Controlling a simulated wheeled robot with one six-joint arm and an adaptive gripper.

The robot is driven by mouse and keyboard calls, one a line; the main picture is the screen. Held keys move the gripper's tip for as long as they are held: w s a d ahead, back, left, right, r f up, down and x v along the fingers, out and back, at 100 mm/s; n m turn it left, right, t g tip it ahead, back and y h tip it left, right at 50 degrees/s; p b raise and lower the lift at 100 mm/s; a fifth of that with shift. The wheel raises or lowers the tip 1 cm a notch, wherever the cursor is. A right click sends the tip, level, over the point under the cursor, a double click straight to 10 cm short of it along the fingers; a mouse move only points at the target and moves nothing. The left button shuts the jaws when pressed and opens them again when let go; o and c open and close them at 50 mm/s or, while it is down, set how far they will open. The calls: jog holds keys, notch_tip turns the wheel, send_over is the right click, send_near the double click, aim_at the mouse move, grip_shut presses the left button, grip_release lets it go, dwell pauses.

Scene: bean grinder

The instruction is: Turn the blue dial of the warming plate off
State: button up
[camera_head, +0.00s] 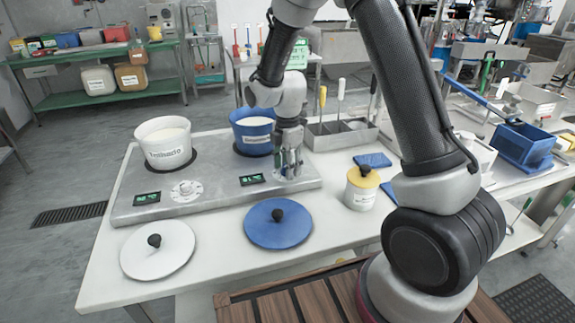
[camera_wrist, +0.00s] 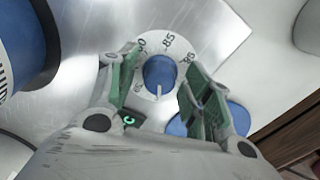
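The warming plate (camera_head: 215,205) is a flat grey metal slab on the white table. Its blue dial (camera_wrist: 160,76) sits on a white numbered ring in the wrist view, with a pale pointer mark toward the bottom of that picture. My gripper (camera_wrist: 158,88) is open, its green-padded fingers on either side of the dial, with gaps to it. In the head view my gripper (camera_head: 289,165) is over the plate's right end and hides the blue dial. The white dial (camera_head: 186,188) is at the plate's left. Two green displays, the left (camera_head: 147,198) and right (camera_head: 252,179), are lit.
A white pot (camera_head: 165,150) and a blue pot (camera_head: 251,137) stand on the plate. A white lid (camera_head: 158,255) and a blue lid (camera_head: 278,230) lie in front. A yellow-lidded jar (camera_head: 361,190) stands to the right, and a metal utensil box (camera_head: 340,135) behind it.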

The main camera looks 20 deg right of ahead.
notch_tip(320, 180, up, 12)
dwell(0.6)
jog(key=s+d+r+m+t, duration=0.1)
jog(key=s+d+r+m, duration=0.3)
jog(key=s+m, duration=0.3)
jog(key=s+d+r+m+t, duration=0.2)
jog(key=s+d+r+m, duration=0.3)
jog(key=s, duration=0.5)
jog(key=s+d+r+m+t, duration=0.1)
jog(key=s+d+r+m, duration=0.3)
jog(key=s+m, duration=0.5)
jog(key=shift+s+d+r, duration=0.25)
jog(key=shift+s+d, duration=0.05)
jog(key=shift+d, duration=0.6)
